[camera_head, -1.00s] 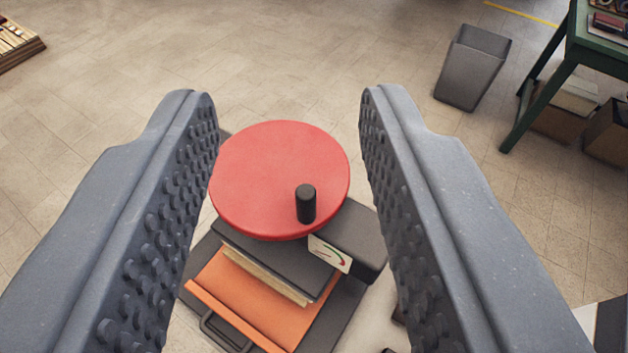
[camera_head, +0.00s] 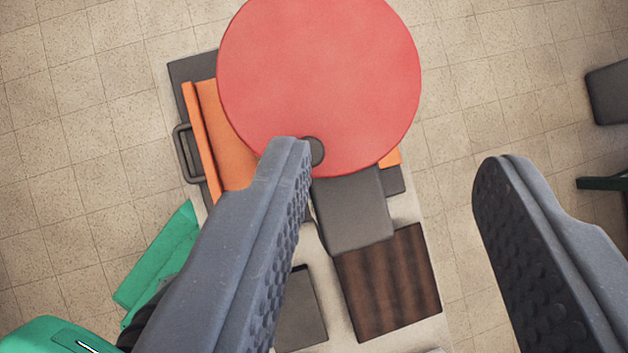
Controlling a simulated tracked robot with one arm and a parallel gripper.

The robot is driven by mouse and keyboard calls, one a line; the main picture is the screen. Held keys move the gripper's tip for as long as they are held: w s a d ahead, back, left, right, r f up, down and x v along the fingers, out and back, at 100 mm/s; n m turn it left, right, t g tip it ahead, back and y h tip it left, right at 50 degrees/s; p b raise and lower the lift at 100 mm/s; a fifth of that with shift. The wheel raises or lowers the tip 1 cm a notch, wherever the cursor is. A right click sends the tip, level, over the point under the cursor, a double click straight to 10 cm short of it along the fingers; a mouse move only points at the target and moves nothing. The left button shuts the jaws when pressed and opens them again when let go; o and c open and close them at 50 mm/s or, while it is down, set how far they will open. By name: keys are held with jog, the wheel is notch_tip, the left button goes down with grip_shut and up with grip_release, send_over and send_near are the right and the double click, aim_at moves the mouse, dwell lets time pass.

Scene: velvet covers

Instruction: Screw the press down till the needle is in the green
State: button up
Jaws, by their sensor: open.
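The press has a round red wheel (camera_head: 320,75) on top, seen almost straight from above. A short black knob (camera_head: 315,152) stands near the wheel's lower edge. Under the wheel is an orange piece (camera_head: 228,135) on a dark base with a handle at its left. A dark grey box (camera_head: 352,212) sticks out below the wheel; the dial face and needle are hidden in this view. My gripper (camera_head: 392,165) is open and empty. Its left finger's tip is beside the knob, overlapping the wheel's lower edge in the picture; I cannot tell whether they touch. The right finger is well clear to the right.
A dark striped wooden block (camera_head: 388,284) and a flat grey piece (camera_head: 300,312) lie on the pale bench top (camera_head: 335,310) below the press. A green object (camera_head: 160,258) is at the lower left. A grey bin (camera_head: 610,92) stands at the right edge. Tiled floor surrounds the bench.

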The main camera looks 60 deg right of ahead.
jog(key=w+a+f+n+g+p, duration=0.1)
jog(key=f+p, duration=0.3)
jog(key=f, duration=0.2)
jog(key=a+f+n+g+y+p, duration=0.1)
jog(key=f+n+g+p, duration=0.1)
jog(key=f+p, duration=0.3)
jog(key=w+a+f+n+g+p, duration=0.1)
jog(key=f+n+g+p, duration=0.1)
jog(key=f+p, duration=0.3)
jog(key=shift+w+f+y, duration=0.15)
jog(key=shift+f, duration=0.35)
jog(key=shift+w+f+y, duration=0.15)
jog(key=shift+f, duration=0.3)
